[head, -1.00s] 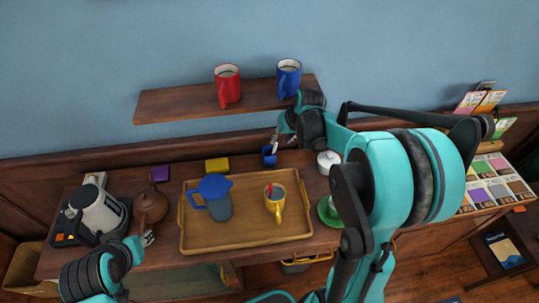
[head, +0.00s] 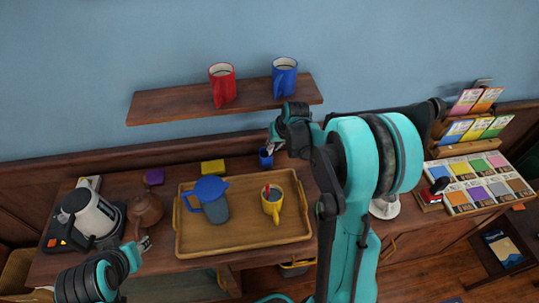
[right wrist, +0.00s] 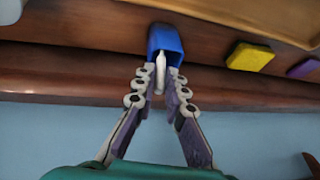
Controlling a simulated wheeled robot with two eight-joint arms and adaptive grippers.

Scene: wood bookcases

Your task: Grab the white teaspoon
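The white teaspoon (right wrist: 158,79) stands in a small blue cup (right wrist: 164,40), its pale handle pointing toward the right wrist camera. In the head view the blue cup (head: 266,160) is at the back of the desk, behind the tray. My right gripper (right wrist: 161,76) is open. Its two fingers reach down to the cup's rim, with the teaspoon between them, nearer the left finger in the wrist view; a gap shows on the other side. My right gripper also shows in the head view (head: 270,147). My left gripper (head: 144,244) is low at the left; its finger state is unclear.
A kettle (head: 92,214) and brown teapot (head: 146,206) stand left. A shelf (head: 180,104) with red and blue mugs hangs above. Yellow (right wrist: 250,56) and purple blocks lie near the cup.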

